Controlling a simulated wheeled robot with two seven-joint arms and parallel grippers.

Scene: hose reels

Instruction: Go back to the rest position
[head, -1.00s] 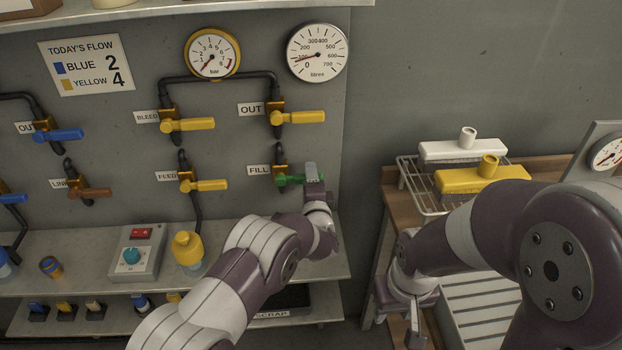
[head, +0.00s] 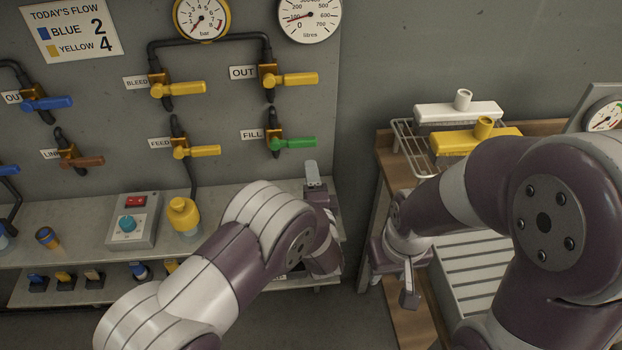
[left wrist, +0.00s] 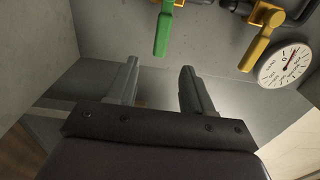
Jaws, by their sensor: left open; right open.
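My left gripper (head: 313,175) is in front of the wall panel, just below and right of the green FILL valve handle (head: 294,142). In the left wrist view its two fingers (left wrist: 158,88) are apart with nothing between them, and the green handle (left wrist: 162,34) lies beyond them, not touched. My right gripper (head: 409,285) hangs over the wooden bench at the right; it is open, with only part of its fingers showing in the head view. The green handle points to the right, roughly level.
Yellow OUT (head: 297,79) and FEED (head: 203,151) handles sit on the panel nearby. A shelf (head: 95,220) below holds a switch box (head: 130,222) and a yellow-topped bottle (head: 184,214). A wire rack (head: 408,150) with white and yellow parts stands on the bench (head: 384,160).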

